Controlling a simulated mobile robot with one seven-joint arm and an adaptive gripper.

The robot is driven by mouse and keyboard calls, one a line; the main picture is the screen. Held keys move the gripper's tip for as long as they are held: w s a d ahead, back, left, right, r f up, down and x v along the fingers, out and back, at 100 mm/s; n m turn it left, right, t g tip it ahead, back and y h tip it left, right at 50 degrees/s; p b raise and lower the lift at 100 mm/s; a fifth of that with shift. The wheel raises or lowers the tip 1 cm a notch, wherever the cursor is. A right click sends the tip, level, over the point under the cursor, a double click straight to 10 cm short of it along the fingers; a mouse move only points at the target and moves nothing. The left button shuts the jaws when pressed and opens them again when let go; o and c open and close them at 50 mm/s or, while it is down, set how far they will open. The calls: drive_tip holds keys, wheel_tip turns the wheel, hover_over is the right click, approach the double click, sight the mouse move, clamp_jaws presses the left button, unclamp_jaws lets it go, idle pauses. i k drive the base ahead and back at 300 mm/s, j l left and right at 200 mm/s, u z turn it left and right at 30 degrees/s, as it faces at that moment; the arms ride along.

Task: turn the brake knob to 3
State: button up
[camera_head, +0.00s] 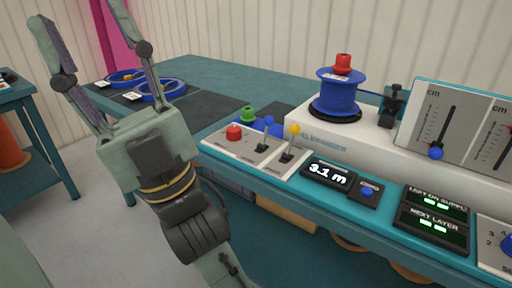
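A dial panel with a blue knob (507,245) is cut off by the right edge at the bottom. Numbers are printed around this knob. Its label is cut off, so I cannot tell for sure that it is the brake knob or where it points. My gripper (78,20) is raised at the upper left with its two fingers spread wide and nothing between them. It is far to the left of the knob and apart from the bench.
The teal bench (215,72) carries a blue cable reel (340,92), a lever panel (262,150) with a red button (234,132), a 3.1 m display (330,172), green-lit displays (434,212) and a slider panel (455,120). Blue cable coils (160,90) lie at the far left.

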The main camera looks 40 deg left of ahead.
sight(234, 133)
drive_tip(key=l+u, duration=0.15)
drive_tip(key=u, duration=1.05)
